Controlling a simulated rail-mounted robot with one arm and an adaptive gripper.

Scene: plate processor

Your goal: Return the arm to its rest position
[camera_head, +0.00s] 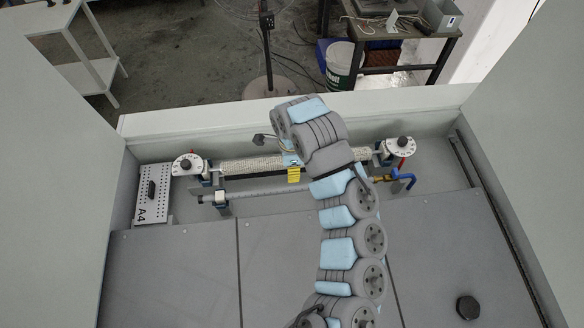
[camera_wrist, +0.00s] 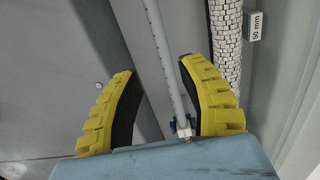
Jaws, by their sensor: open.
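My arm reaches over the grey machine bed (camera_head: 180,270) and bends down at the rollers. My gripper (camera_head: 294,174) shows only as a small yellow patch there, partly hidden by the arm. In the wrist view my gripper (camera_wrist: 157,68) has two yellow ribbed fingers spread wide apart. Nothing is held between them. A thin grey rod (camera_wrist: 165,55) runs through the view between the fingers; I cannot tell how far below them it is. The white textured roller (camera_wrist: 228,40) lies to the right of the fingers, and it also shows in the head view (camera_head: 240,165).
White dials stand at the roller's left end (camera_head: 187,164) and right end (camera_head: 400,146). A perforated A4 plate (camera_head: 152,200) lies at left. Tall side walls flank the bed. A black knob (camera_head: 467,307) sits front right.

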